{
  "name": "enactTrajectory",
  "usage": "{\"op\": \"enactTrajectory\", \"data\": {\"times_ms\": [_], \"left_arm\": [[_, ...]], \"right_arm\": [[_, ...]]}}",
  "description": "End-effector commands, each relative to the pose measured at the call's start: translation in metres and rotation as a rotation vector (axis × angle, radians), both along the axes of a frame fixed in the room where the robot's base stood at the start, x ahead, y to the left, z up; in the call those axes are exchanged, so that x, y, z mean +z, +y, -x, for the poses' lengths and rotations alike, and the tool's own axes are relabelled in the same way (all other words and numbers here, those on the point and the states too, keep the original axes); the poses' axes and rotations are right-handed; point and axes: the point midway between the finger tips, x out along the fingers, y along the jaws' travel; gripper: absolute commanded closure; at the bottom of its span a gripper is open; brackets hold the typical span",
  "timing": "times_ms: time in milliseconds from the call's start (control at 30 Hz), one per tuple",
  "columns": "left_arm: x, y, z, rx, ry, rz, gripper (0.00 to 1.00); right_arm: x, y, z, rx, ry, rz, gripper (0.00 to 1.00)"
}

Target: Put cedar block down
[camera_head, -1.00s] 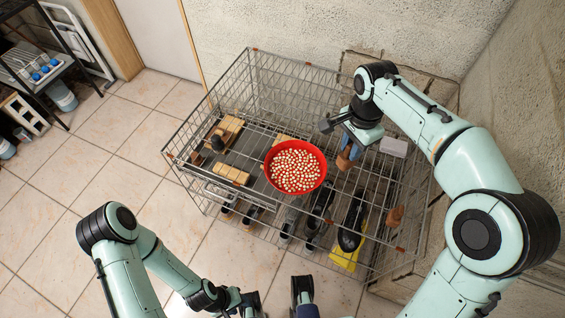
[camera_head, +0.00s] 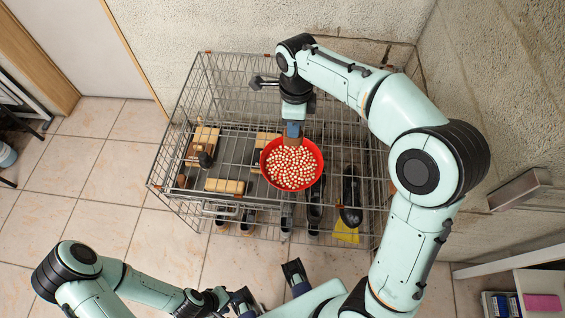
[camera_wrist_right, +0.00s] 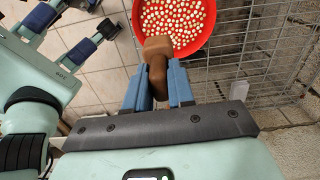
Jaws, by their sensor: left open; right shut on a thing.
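The brown cedar block (camera_wrist_right: 157,62) is between the fingers of my right gripper (camera_wrist_right: 158,92), which is shut on it. In the head view my right gripper (camera_head: 293,125) points down over the wire rack, at the back edge of the red bowl, and mostly hides the block. In the wrist view the block's end overlaps the bowl's rim; I cannot tell whether they touch. My left gripper (camera_head: 270,287) is open and empty in front of the rack; it also shows in the wrist view (camera_wrist_right: 78,30).
The red bowl (camera_head: 264,168) full of pale balls sits on the wire rack (camera_head: 232,92). Tan blocks (camera_head: 225,186) stand left of it, with a dark knob (camera_head: 205,159) among them. Shoes (camera_head: 351,195) lie on the lower level. A wall bounds the right side.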

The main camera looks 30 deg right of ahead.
Motion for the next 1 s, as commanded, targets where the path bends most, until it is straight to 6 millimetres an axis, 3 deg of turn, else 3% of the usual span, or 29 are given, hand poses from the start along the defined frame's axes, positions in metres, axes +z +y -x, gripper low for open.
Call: {"op": "enactTrajectory", "data": {"times_ms": [167,600,1000], "left_arm": [[-0.005,0.000,0.002,-0.001,0.002,0.001,0.57],[-0.021,0.000,0.007,-0.001,0.008,0.001,0.57],[-0.025,0.000,0.008,0.000,0.010,0.000,0.57]], "right_arm": [[-0.025,0.000,0.001,-0.017,0.004,0.001,1.00],[-0.138,-0.001,0.001,-0.015,0.005,0.001,1.00],[-0.178,0.000,0.001,-0.014,0.004,0.000,1.00]]}}
